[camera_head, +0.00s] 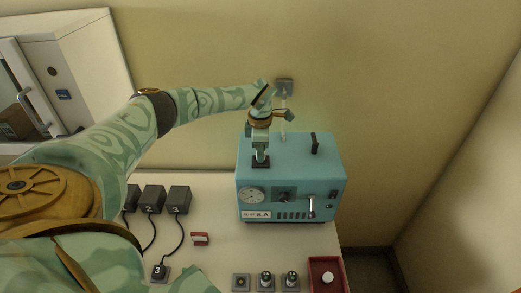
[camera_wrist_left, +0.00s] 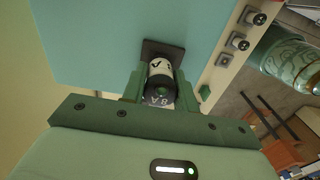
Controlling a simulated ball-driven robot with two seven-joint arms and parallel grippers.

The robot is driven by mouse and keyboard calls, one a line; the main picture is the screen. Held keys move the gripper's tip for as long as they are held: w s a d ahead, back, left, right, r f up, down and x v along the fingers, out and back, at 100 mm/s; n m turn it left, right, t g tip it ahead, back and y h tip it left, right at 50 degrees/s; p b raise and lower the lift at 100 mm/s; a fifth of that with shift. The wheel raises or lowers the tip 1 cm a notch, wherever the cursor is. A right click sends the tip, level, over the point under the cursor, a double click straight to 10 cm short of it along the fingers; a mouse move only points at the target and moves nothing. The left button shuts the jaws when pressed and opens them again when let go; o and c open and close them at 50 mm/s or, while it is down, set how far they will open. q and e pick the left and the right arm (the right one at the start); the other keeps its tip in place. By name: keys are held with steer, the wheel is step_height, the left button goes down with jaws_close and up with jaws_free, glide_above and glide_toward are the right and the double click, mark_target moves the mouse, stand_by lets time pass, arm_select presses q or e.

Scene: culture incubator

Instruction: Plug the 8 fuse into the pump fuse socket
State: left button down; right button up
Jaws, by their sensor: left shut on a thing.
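The teal pump (camera_head: 320,170) stands on the table, with a dial and a front label that appears to read "8 A". The pump fuse socket (camera_head: 261,164) is a dark square on its top; it also shows in the left wrist view (camera_wrist_left: 176,47). My left gripper (camera_head: 261,152) points down over this socket. In the left wrist view its fingers (camera_wrist_left: 160,92) are shut on the 8 fuse (camera_wrist_left: 161,69), a dark cylinder with a pale band and "8 A" on its near end. The fuse's far end is at the socket; how deep it sits is hidden. My right gripper is not in view.
Dark boxes (camera_head: 179,199) with cords stand left of the pump. A red-and-white item (camera_head: 200,239) lies in front of them. A black handle (camera_head: 314,144) rises from the pump top.

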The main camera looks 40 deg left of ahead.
arm_select(q)
steer(key=shift+f, duration=0.5)
steer(key=c, duration=1)
jaws_free()
step_height(320, 180, up, 16)
steer(key=b, duration=0.1)
steer(key=shift+r, duration=0.2)
